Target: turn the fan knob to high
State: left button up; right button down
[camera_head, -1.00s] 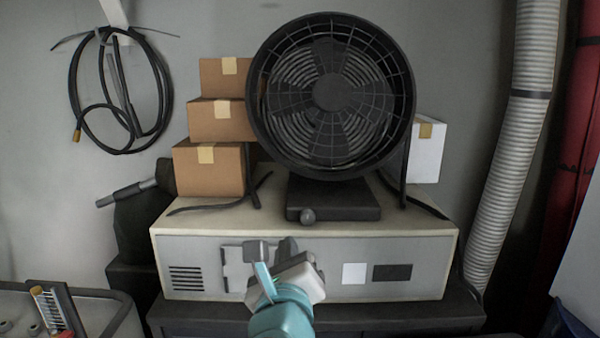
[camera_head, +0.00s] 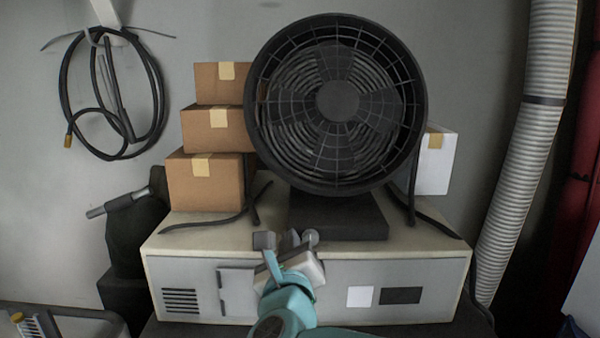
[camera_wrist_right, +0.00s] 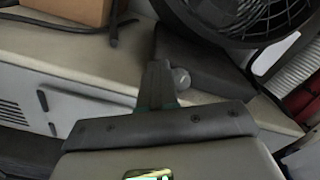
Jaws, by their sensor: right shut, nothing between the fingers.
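The large black fan (camera_head: 337,102) stands on a dark base (camera_head: 345,218) on top of the pale cabinet. Its small grey round knob (camera_head: 310,236) is at the front left of the base. It also shows in the wrist view (camera_wrist_right: 181,78). My right gripper (camera_head: 291,239) is shut and empty, with its fingertips just left of the knob. In the wrist view the closed fingers (camera_wrist_right: 158,84) stand close beside the knob; I cannot tell whether they touch it. The knob's setting cannot be read. My left gripper is not in view.
The pale cabinet (camera_head: 420,272) has a vent and panels on its front. Several cardboard boxes (camera_head: 205,182) are stacked left of the fan, and a white box (camera_head: 437,165) is behind it at right. Black fan legs (camera_head: 250,195) stand on the cabinet top. A ribbed hose (camera_head: 525,150) hangs at right.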

aim_at(310, 238)
jog(key=shift+w+d+f, duration=0.2)
jog(key=shift+w+d, duration=0.15)
jog(key=shift+w, duration=0.1)
jog(key=shift+w+d+f, duration=0.15)
jog(key=shift+w+d, duration=0.15)
jog(key=shift+w, duration=0.15)
jog(key=shift+d+r, duration=0.1)
jog(key=shift+d, duration=0.2)
jog(key=shift+w+a, duration=0.15)
jog(key=shift+a, duration=0.1)
pick_arm(q)
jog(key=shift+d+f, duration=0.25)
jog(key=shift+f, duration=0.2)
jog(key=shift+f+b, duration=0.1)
jog(key=shift+b, duration=0.3)
